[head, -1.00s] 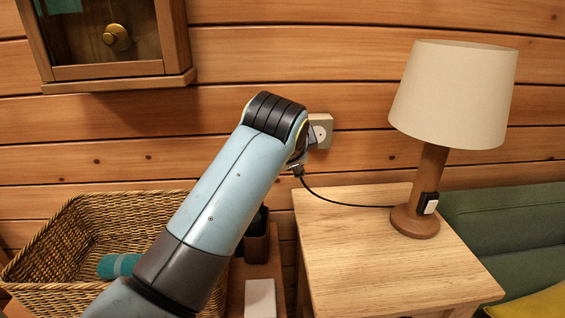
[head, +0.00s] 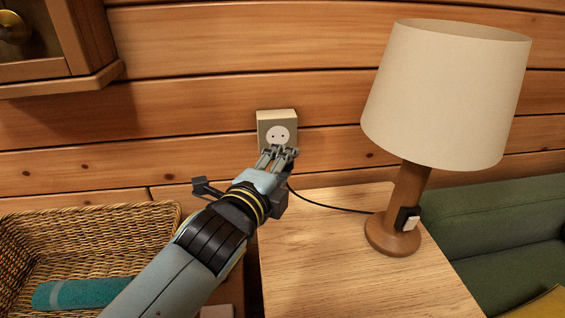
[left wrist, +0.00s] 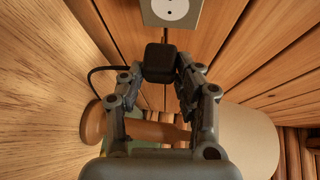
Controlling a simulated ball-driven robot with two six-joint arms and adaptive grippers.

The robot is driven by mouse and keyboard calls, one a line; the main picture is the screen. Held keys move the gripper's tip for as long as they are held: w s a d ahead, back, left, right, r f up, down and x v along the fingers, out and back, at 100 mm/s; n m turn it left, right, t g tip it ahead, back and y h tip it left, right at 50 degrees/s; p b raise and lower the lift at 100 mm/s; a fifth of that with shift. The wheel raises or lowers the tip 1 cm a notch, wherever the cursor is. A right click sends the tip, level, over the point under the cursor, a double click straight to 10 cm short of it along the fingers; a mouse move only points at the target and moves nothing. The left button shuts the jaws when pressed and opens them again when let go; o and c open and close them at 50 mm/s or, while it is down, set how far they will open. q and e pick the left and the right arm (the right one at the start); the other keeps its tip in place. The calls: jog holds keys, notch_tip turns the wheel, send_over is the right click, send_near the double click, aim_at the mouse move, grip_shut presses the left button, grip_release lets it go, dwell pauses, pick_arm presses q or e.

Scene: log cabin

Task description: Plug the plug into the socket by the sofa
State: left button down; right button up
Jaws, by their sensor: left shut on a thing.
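The socket (head: 277,135) is a pale box with a round two-hole face on the log wall, left of the lamp. It also shows at the top of the left wrist view (left wrist: 171,12). My left gripper (head: 279,156) is just below the socket's face. In the left wrist view my left gripper (left wrist: 160,85) is shut on the black plug (left wrist: 160,62), which sits between its fingertips, apart from the socket in that picture. In the head view the fingers hide most of the plug. The black cord (head: 330,207) runs from there to the lamp. My right gripper is not in view.
The table lamp (head: 447,95) stands on a wooden side table (head: 320,275) right of my arm. A green sofa (head: 490,220) is at the right. A wicker basket (head: 90,235) with a teal roll (head: 80,293) is at the left.

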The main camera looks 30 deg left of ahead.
pick_arm(q)
jog(key=shift+w+a+b, duration=0.2)
jog(key=shift+w+a, duration=0.25)
jog(key=shift+w, duration=0.2)
jog(key=shift+w+a+b, duration=0.2)
jog(key=shift+w+a, duration=0.25)
jog(key=shift+w, duration=0.15)
jog(key=shift+w+a+b, duration=0.35)
jog(key=shift+w+a, duration=0.5)
jog(key=shift+w, duration=0.25)
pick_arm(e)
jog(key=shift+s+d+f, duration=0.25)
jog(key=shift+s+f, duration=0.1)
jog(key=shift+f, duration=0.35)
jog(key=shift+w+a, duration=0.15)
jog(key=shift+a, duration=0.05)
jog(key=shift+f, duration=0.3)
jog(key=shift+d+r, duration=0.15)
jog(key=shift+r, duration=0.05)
pick_arm(q)
jog(key=shift+w+a, duration=0.35)
jog(key=shift+w, duration=0.1)
